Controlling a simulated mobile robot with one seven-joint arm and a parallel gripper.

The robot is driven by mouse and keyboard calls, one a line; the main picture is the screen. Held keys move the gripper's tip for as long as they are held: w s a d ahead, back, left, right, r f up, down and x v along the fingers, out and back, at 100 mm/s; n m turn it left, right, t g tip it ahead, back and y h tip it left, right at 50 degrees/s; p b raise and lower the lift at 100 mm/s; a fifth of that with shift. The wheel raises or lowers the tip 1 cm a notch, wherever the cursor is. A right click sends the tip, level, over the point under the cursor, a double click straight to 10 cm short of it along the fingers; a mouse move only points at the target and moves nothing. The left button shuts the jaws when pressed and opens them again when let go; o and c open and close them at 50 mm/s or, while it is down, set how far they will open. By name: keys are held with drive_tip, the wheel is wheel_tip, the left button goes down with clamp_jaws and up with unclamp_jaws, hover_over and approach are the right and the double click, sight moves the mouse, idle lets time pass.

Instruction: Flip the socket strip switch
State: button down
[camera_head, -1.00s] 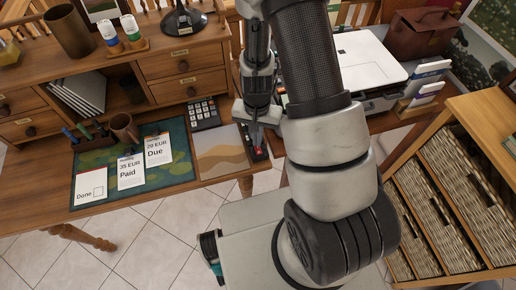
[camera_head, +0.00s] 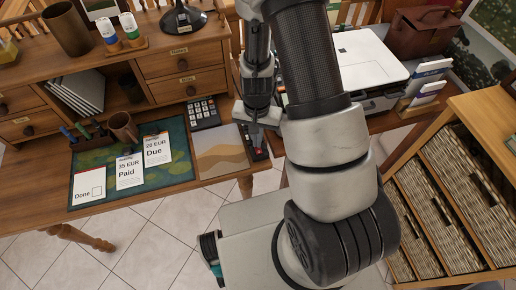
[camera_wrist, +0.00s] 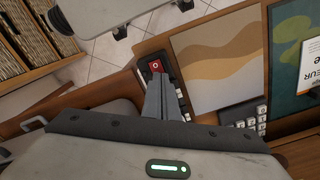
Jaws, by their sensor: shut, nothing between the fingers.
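The socket strip (camera_head: 265,156) is a dark bar at the right end of the desk, beside the tan wavy-patterned pad. Its red switch (camera_head: 258,152) sits near the strip's front end. In the wrist view the red switch (camera_wrist: 156,66) carries a pale round mark and lies just beyond the fingertips; part of the strip (camera_wrist: 146,62) is hidden behind the fingers. My gripper (camera_head: 254,140) points down over the strip, shut and empty. In the wrist view my gripper (camera_wrist: 158,80) is right by the switch; I cannot tell whether it touches. The switch's tilt is too small to tell.
The wavy pad (camera_head: 220,152) and a calculator (camera_head: 203,113) lie left of the gripper. A green mat (camera_head: 160,180) holds cards and a mug (camera_head: 124,127). A printer (camera_head: 365,65) stands at the right, behind my arm. A wicker-drawer cabinet (camera_head: 440,215) stands at the front right.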

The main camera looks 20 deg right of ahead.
drive_tip(key=shift+f, duration=0.3)
drive_tip(key=shift+r, duration=0.15)
wheel_tip(320, 180, up, 7)
drive_tip(key=p, duration=0.4)
drive_tip(key=shift+p, duration=0.35)
idle(0.5)
wheel_tip(320, 180, up, 13)
drive_tip(key=w+a+n+t, duration=0.1)
drive_tip(key=w+n+t, duration=0.1)
drive_tip(key=s+r+n+t, duration=0.1)
drive_tip(key=s+r+n, duration=0.1)
drive_tip(key=s+r, duration=0.5)
drive_tip(key=s+d+r+n+t, duration=0.1)
drive_tip(key=s+r, duration=0.5)
drive_tip(key=r, duration=0.9)
drive_tip(key=shift+s+n+t, duration=0.4)
drive_tip(key=shift+n+t, duration=0.1)
drive_tip(key=shift+t, duration=0.3)
